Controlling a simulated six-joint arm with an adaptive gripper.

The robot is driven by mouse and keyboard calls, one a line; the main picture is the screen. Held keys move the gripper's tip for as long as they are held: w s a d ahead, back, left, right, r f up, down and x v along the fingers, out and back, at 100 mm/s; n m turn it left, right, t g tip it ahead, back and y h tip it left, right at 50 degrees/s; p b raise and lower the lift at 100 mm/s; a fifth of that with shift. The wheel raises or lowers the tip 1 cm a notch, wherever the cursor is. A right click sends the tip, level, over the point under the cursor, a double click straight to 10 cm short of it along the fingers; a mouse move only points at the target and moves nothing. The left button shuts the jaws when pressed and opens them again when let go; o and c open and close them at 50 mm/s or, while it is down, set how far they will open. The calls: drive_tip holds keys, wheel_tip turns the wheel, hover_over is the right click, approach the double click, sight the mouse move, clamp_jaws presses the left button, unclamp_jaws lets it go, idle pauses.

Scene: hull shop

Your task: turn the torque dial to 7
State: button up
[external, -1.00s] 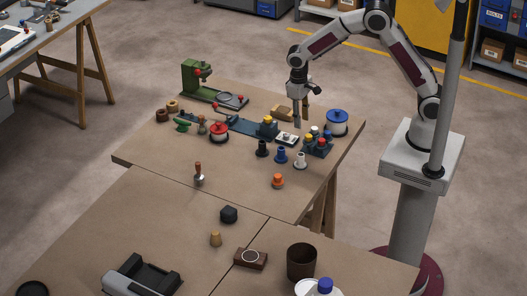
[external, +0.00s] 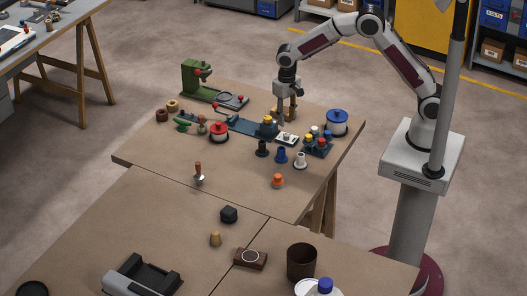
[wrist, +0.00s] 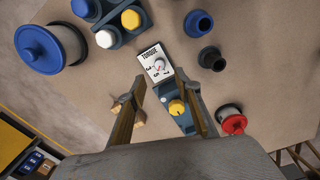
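The torque dial is a small white plate marked TORQUE (wrist: 155,63) with a light round knob and a red mark in the wrist view. Its digits are too small to read surely. In the external view the dial plate (external: 287,138) lies at the right end of a blue fixture. My gripper (wrist: 165,92) is open and empty, its two fingers spread wide. The dial shows just beyond the fingertips in the wrist view. In the external view my gripper (external: 287,118) points down just behind the dial, above the table.
The blue fixture (wrist: 172,98) carries a yellow knob (wrist: 177,107) between the fingers. A block of coloured caps (external: 317,147), a blue-topped spool (external: 337,122) and several small knobs stand close by. A red-topped spool (external: 218,131) is left.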

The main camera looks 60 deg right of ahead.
sight(286, 135)
drive_tip(key=shift+f, duration=0.15)
drive_tip(key=shift+f, duration=3.75)
clamp_jaws()
